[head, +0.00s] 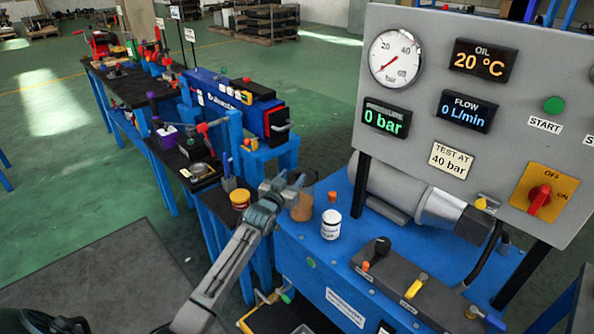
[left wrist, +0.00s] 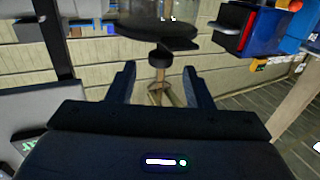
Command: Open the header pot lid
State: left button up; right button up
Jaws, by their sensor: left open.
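My left gripper (head: 290,181) is open at the left end of the blue bench (head: 300,250). A small brown pot-like thing (head: 302,208) shows just below and behind its fingers, partly hidden. A white jar with a dark label (head: 331,224) stands to the right of the gripper, apart from it. I cannot tell for sure which of these is the header pot. In the left wrist view the two fingers (left wrist: 158,86) are apart, with nothing gripped. A dark round disc (left wrist: 158,32) with a short knob-like part lies beyond them. My right gripper is not in view.
A grey gauge panel (head: 478,100) stands over the bench at the right, with a grey cylinder (head: 400,190) beneath it. A lever block (head: 400,285) is at the bench front. A yellow tub (head: 240,199) stands on a dark side table.

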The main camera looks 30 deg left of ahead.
aim_at(295, 173)
pick_arm(q)
jog(key=shift+w+a, duration=0.15)
jog(key=shift+w, duration=2.1)
grip_shut()
